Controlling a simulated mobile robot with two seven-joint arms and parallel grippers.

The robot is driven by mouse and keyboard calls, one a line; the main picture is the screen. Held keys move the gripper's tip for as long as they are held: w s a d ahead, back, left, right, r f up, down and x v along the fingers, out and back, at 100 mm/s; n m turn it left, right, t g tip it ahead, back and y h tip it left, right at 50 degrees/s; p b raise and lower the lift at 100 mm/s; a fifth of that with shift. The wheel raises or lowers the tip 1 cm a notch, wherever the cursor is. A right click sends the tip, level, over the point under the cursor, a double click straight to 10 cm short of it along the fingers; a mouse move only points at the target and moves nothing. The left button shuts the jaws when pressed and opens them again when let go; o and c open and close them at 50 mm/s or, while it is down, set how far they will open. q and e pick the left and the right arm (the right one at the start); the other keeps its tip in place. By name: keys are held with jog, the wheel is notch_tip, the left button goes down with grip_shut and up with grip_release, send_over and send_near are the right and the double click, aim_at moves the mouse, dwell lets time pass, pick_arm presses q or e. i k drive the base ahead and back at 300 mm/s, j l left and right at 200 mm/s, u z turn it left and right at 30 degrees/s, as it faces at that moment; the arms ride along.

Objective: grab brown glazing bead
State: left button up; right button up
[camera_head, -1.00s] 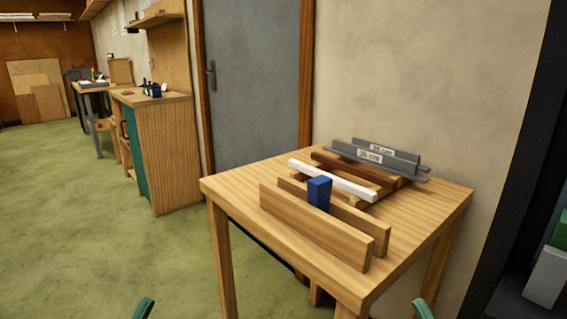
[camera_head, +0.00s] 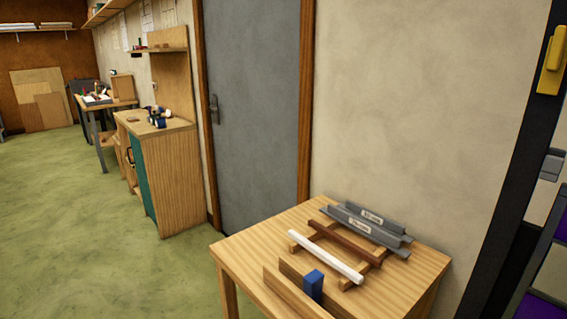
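The brown glazing bead (camera_head: 346,242) lies on the wooden table (camera_head: 243,255), resting across light wooden supports. It sits between a white bar (camera_head: 325,256) in front and grey labelled bars (camera_head: 368,226) behind. Neither of my grippers shows in the head view now.
Two upright wooden boards (camera_head: 292,296) with a blue block (camera_head: 314,284) between them stand at the table's front. A grey door (camera_head: 255,110) and a pale wall are behind the table. A wooden cabinet (camera_head: 178,185) stands at the left. Green floor at the left is open.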

aim_at(370, 258)
jog(key=k+l+z, duration=0.1)
jog(key=z, duration=0.3)
jog(key=k+l+z, duration=0.1)
jog(key=z, duration=0.25)
jog(key=l+z, duration=0.15)
jog(key=z, duration=0.25)
jog(key=k+l, duration=0.05)
